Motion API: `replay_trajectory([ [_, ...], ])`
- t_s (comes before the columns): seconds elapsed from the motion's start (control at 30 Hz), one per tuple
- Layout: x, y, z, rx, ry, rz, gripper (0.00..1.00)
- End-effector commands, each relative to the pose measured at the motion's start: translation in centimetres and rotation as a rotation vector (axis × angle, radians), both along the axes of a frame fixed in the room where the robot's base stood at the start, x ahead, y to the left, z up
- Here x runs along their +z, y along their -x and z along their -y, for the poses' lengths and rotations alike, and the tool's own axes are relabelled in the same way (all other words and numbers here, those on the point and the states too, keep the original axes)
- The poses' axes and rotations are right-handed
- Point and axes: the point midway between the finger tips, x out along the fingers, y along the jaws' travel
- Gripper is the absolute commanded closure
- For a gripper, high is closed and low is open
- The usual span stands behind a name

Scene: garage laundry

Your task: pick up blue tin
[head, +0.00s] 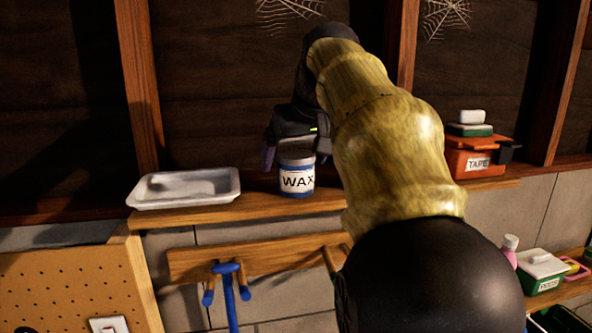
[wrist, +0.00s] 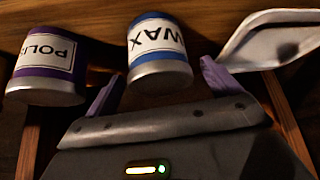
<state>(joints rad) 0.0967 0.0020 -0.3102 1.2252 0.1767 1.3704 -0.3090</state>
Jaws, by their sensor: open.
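The blue tin (head: 297,181) has a white WAX label and a pale metal lid, and stands upright on the wooden shelf. It also shows in the wrist view (wrist: 157,49), upside down, between my finger tips. My gripper (head: 295,160) is open above the tin, with one purple finger to each side near lid height. In the wrist view my gripper (wrist: 160,80) shows gaps between both fingers and the tin. I cannot tell how far the fingers overlap the tin in depth.
A purple POLISH tin (wrist: 48,68) stands beside the blue tin, hidden by my arm in the head view. A white tray (head: 184,203) lies left on the shelf (head: 232,214). An orange TAPE box (head: 478,160) sits at the right. Wooden wall posts rise behind.

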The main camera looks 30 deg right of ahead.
Motion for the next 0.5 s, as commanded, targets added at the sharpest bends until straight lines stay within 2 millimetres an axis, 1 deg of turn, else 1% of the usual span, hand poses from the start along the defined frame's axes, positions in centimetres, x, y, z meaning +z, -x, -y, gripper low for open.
replay_trajectory([
  [0.2,-1.9,-1.2,0.0,0.001,0.000,-0.002,0.10],
  [0.3,-2.2,-1.3,0.1,0.001,0.000,-0.001,0.10],
  [0.5,-2.2,-1.3,0.1,0.001,0.001,0.000,0.10],
])
